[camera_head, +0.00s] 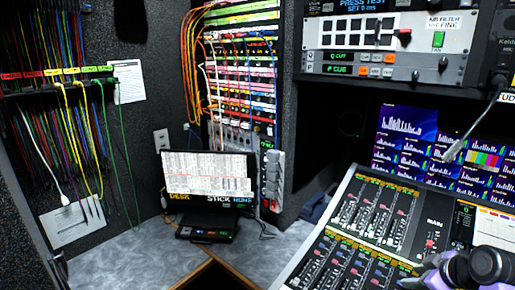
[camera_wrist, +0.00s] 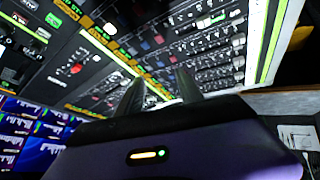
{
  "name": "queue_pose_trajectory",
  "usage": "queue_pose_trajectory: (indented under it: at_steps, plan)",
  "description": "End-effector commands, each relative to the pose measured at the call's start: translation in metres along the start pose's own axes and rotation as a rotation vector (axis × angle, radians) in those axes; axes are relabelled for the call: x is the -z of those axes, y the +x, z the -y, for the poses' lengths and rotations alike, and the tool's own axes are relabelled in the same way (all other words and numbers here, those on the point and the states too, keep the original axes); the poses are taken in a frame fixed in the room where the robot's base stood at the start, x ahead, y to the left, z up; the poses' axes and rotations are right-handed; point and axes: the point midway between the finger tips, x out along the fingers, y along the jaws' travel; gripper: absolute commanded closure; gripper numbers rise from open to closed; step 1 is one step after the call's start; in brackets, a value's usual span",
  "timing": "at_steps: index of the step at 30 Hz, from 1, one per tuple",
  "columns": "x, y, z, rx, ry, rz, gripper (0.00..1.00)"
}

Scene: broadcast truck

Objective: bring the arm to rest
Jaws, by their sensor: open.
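My gripper (camera_wrist: 159,90) shows in the wrist view with its two dark fingers apart and nothing between them. Behind the fingers lies the sloped mixing console (camera_wrist: 205,45), with rows of faders and yellow-green strips. I cannot tell how far the fingertips are from its surface. In the head view, a purple and black part of my arm is at the bottom right corner, in front of the console (camera_head: 352,232). The fingertips cannot be made out clearly there.
A small monitor (camera_head: 208,172) stands on the grey counter (camera_head: 125,255) at the back. Patch cables (camera_head: 85,140) hang on the left wall. A rack unit (camera_head: 385,45) is at the upper right, with screens (camera_head: 405,135) below. Some bare counter lies at the lower left.

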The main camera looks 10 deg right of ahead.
Motion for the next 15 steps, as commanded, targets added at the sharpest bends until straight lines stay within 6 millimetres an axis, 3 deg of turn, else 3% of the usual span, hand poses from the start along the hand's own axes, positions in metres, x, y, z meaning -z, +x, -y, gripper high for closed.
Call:
queue_pose_trajectory:
  at_steps: [3,6,11,15]
  plan:
    - [0.012,-0.002,-0.012,-0.152,0.127,-0.106,0.56]
    - [0.021,-0.005,-0.004,-0.254,0.231,-0.21,0.56]
    - [0.029,-0.015,0.033,-0.367,0.377,-0.377,0.56]
    - [0.026,-0.032,0.076,-0.421,0.475,-0.503,0.56]
